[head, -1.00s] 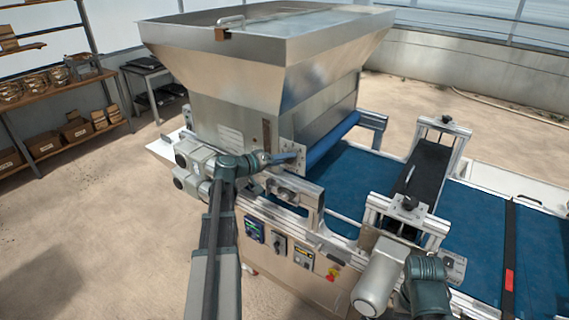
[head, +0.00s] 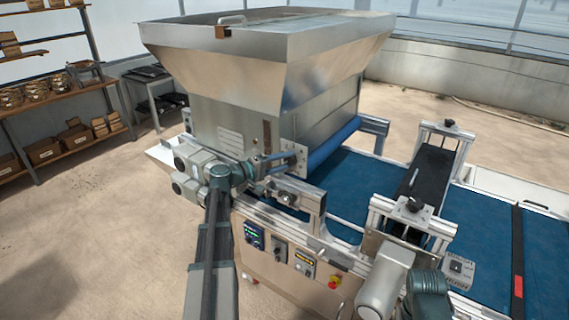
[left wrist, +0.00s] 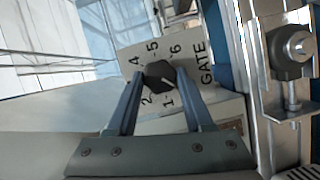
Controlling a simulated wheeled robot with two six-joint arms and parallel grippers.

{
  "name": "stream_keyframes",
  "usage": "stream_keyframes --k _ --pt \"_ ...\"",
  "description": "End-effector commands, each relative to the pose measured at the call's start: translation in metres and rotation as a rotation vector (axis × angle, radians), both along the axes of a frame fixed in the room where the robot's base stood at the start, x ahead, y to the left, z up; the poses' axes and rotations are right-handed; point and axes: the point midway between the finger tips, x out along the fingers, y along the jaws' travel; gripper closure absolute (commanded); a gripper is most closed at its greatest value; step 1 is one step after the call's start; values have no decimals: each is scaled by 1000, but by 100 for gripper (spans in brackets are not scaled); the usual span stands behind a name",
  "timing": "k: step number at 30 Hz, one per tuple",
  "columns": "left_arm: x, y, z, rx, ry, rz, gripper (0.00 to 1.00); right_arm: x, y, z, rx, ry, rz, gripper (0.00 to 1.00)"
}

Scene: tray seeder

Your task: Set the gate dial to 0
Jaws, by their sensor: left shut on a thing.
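The gate dial (left wrist: 159,76) is a dark knob on a pale plate (left wrist: 133,50) marked GATE, below the hopper. In the left wrist view the figures 1, 2, 4, 5 and 6 show around it. The 0 and 3 cannot be seen; fingers cover parts of the plate. A small pale mark on the knob faces lower right, towards my right-hand finger. My left gripper (left wrist: 159,79) is shut on the dial, one finger on each side. In the head view my left gripper (head: 284,157) reaches the plate (head: 297,158). My right gripper is not in view.
The steel hopper (head: 255,62) stands above the dial. The blue belt (head: 350,185) runs to the right. A rail bracket (head: 310,208) and a front control panel (head: 280,252) lie below. In the left wrist view a dark clamp knob (left wrist: 290,45) is at right.

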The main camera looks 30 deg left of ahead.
Motion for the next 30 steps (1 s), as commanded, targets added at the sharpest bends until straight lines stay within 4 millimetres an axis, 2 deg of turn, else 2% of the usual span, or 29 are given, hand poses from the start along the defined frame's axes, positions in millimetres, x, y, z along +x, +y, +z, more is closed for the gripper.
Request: stream_keyframes --k 11,12,17,26,30 --pt "0 0 0 -4 2 0 100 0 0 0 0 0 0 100" --pt "0 0 0 -4 2 0 47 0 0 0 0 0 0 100" --pt "0 0 0 -4 1 0 19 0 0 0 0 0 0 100" --pt "-1 1 0 -4 1 1 19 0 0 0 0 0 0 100" --pt "-13 6 1 -4 1 2 19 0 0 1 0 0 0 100"
